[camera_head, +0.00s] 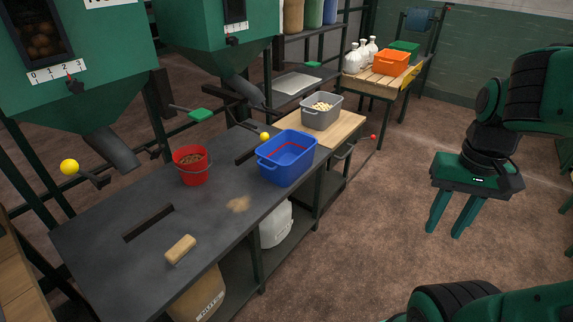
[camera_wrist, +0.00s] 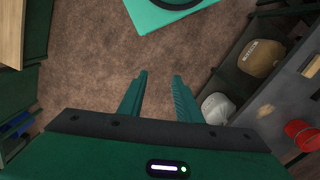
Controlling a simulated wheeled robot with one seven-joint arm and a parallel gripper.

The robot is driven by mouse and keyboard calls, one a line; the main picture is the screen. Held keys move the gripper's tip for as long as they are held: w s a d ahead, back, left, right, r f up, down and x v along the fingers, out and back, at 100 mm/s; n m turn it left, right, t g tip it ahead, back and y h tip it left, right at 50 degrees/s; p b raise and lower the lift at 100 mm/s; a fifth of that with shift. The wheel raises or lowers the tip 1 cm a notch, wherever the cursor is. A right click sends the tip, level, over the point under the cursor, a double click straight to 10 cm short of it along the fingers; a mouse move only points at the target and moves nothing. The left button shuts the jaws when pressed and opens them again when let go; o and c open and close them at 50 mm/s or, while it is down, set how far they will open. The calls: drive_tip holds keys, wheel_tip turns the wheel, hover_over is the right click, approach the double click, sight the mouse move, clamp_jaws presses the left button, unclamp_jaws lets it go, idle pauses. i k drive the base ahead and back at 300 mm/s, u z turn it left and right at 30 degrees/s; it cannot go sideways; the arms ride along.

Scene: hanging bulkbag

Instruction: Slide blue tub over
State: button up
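The blue tub (camera_head: 288,158) stands on the dark bench top (camera_head: 110,238), near its right end. It is open at the top, with a red line around its inner wall, and looks empty from here. My gripper (camera_head: 452,228) hangs in the air over the floor, to the right of the bench and well apart from the tub. Its two green fingers point down and are spread with nothing between them. In the wrist view my gripper (camera_wrist: 158,78) also shows a clear gap between the fingers. The tub cannot be made out for sure in the wrist view.
A grey tub (camera_head: 321,111) stands on the wooden board behind the blue tub. Green hoppers with spouts (camera_head: 111,149) overhang the bench. The brown floor (camera_head: 375,230) is clear.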

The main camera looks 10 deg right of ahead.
sight(285, 158)
drive_tip(key=k, duration=1.1)
drive_tip(key=u, duration=0.65)
drive_tip(key=i, duration=1.6)
drive_tip(key=z, duration=0.65)
